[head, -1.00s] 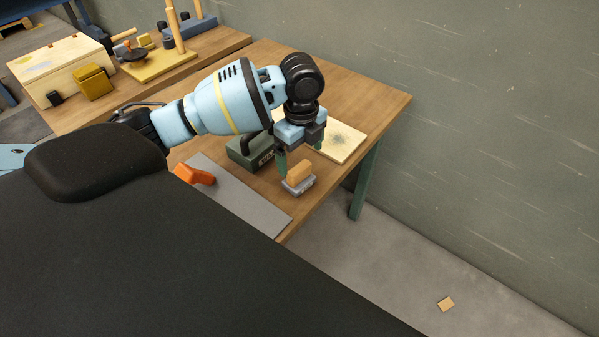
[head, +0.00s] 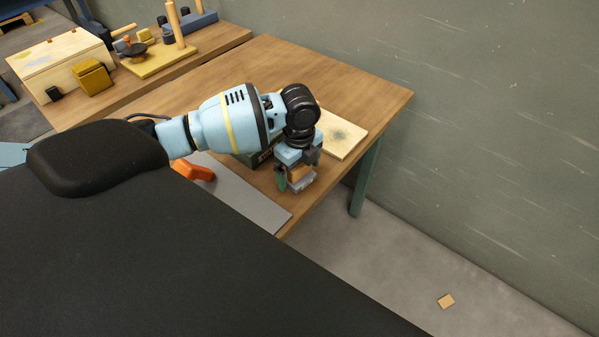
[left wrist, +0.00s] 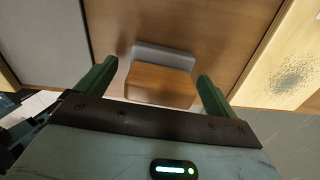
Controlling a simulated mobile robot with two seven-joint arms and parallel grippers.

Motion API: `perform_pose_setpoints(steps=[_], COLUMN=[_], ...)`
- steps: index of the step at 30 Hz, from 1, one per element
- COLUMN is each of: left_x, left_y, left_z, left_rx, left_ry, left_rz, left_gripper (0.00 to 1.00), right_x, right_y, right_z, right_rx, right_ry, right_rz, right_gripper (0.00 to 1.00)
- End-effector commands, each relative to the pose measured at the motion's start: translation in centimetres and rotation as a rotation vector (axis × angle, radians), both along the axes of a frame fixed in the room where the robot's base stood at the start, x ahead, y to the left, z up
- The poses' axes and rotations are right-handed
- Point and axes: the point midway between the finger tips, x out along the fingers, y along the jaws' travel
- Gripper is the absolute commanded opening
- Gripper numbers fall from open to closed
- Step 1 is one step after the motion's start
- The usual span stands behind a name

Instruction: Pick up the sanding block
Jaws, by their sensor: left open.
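The sanding block (head: 301,181) has a grey base and an orange-tan wooden top and sits on the wooden table near its front right edge. My left gripper (head: 297,183) is right over it and partly hides it in the head view. In the left wrist view the block (left wrist: 160,82) lies between the two green fingers of the open gripper (left wrist: 158,88), with a gap to each finger. My right gripper is not in view.
A grey mat (head: 240,200) with an orange tool (head: 194,171) lies left of the block. A pale board (head: 340,137) with a dark speckled patch lies behind it. A green box (head: 262,157) is mostly hidden behind my arm. The table (head: 372,95) ends near the block.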

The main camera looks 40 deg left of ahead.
Motion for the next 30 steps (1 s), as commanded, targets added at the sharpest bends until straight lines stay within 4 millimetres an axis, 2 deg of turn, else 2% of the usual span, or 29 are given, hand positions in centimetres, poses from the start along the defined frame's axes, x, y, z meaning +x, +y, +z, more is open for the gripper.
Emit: perform_pose_setpoints(steps=[4, 16, 25, 30], left_x=[0.0, 0.0, 0.1, 0.1], left_y=[0.0, 0.0, 0.0, 0.0], left_z=[0.1, 0.1, 0.4, 1.6], left_rx=[0.000, -0.001, -0.001, -0.002], left_ry=[-0.001, -0.001, -0.002, -0.003], left_rz=[0.000, -0.001, -0.001, -0.001], left_gripper=[0.94, 0.43, 0.43, 0.43], right_x=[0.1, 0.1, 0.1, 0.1], right_y=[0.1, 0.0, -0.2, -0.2], right_z=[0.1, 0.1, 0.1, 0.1], right_rx=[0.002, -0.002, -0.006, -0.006], right_ry=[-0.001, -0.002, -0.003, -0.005], right_rz=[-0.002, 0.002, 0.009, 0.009], right_gripper=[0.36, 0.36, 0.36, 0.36])
